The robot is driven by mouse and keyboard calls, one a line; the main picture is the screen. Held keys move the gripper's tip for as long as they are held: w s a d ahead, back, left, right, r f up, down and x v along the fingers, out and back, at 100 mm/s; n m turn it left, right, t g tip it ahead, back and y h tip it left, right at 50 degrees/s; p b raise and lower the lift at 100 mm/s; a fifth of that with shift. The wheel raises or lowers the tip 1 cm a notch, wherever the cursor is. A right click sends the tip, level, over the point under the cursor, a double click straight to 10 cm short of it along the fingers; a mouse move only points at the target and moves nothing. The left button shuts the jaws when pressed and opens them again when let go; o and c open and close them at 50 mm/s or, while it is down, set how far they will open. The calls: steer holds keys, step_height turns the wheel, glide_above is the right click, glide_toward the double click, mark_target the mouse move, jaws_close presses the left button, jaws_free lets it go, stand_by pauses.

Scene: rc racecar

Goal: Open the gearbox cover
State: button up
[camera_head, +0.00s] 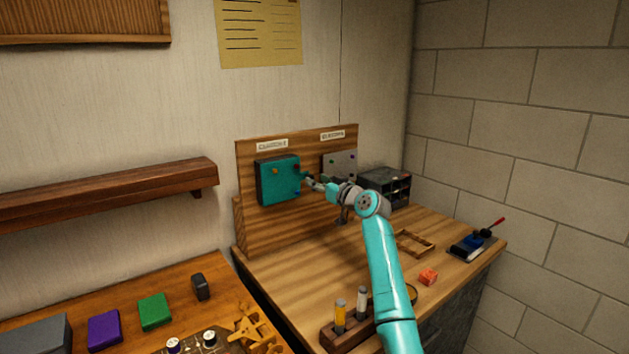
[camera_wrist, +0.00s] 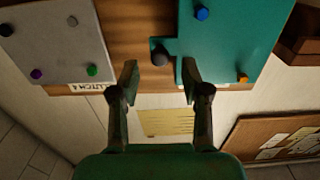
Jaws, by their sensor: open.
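A teal box cover (camera_head: 268,182) with coloured knobs is mounted on the upright wooden board. I cannot read its label well enough to say it is the gearbox cover. In the wrist view the teal cover (camera_wrist: 225,45) has a tab with a dark round knob (camera_wrist: 159,55) at its edge. My gripper (camera_head: 308,182) is at the right edge of the teal cover in the head view. In the wrist view my gripper (camera_wrist: 160,78) is open, its two fingers apart, one to each side of the knob's line. I cannot tell whether a finger touches the cover.
A grey panel (camera_head: 341,162) with coloured knobs is mounted beside the teal cover. A dark drawer unit (camera_head: 386,186) stands right of the board. The workbench (camera_head: 290,275) holds a wooden frame (camera_head: 415,243), an orange block (camera_head: 428,277) and a vial rack (camera_head: 345,335).

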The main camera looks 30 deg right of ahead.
steer(key=shift+w, duration=1.2)
jaws_close()
